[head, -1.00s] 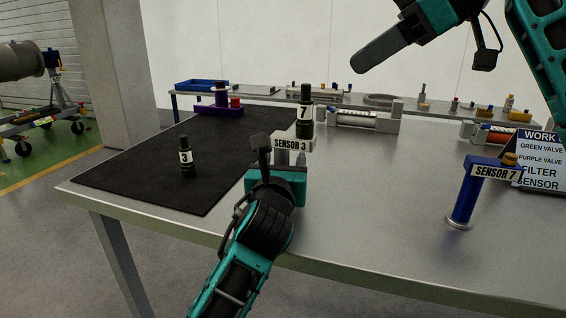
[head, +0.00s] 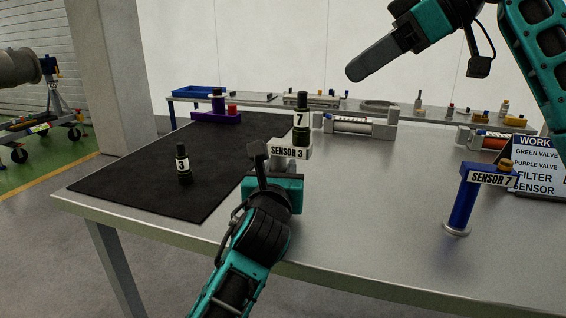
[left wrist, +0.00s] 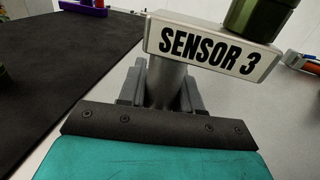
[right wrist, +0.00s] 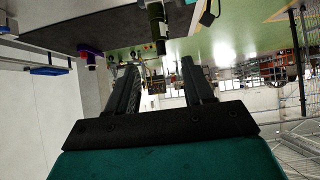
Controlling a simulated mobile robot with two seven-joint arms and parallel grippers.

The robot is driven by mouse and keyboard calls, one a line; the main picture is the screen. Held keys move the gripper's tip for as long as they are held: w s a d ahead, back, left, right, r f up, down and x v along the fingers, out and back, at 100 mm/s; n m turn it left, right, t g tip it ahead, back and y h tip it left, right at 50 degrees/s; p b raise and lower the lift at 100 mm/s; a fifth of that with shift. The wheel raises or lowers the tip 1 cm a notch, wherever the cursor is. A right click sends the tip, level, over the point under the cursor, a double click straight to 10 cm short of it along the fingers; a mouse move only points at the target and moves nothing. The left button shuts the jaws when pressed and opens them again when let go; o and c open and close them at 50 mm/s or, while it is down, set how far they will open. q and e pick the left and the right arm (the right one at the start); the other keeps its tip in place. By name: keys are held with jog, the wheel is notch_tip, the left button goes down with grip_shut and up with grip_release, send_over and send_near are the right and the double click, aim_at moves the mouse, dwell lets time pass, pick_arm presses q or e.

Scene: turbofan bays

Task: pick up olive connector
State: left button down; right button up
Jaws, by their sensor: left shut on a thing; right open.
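The olive connector (head: 301,118), a dark green cylinder labelled 7, stands upright on the grey SENSOR 3 stand (head: 289,151). Its lower part shows in the left wrist view (left wrist: 262,17), above the stand's label plate. My left gripper (head: 268,163) is below that plate, shut on the stand's grey post (left wrist: 166,85), not on the connector. A dark connector labelled 3 (head: 183,164) stands on the black mat. My right gripper (head: 354,72) is open and empty, raised above the table at the upper right.
A blue SENSOR 7 stand (head: 461,205) with an amber top is at the right, beside a work sign (head: 537,165). A purple holder (head: 216,117) is at the mat's far end. A back shelf holds several small parts. The front middle of the table is clear.

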jog(key=shift+o, duration=0.6)
jog(key=shift+a+n, duration=0.25)
jog(key=shift+n, duration=0.05)
jog(key=n+t+h, duration=0.1)
jog(key=n+h, duration=0.9)
jog(key=n, duration=0.9)
send_near(302, 107)
jog(key=x, duration=1.2)
jog(key=shift+w, duration=0.3)
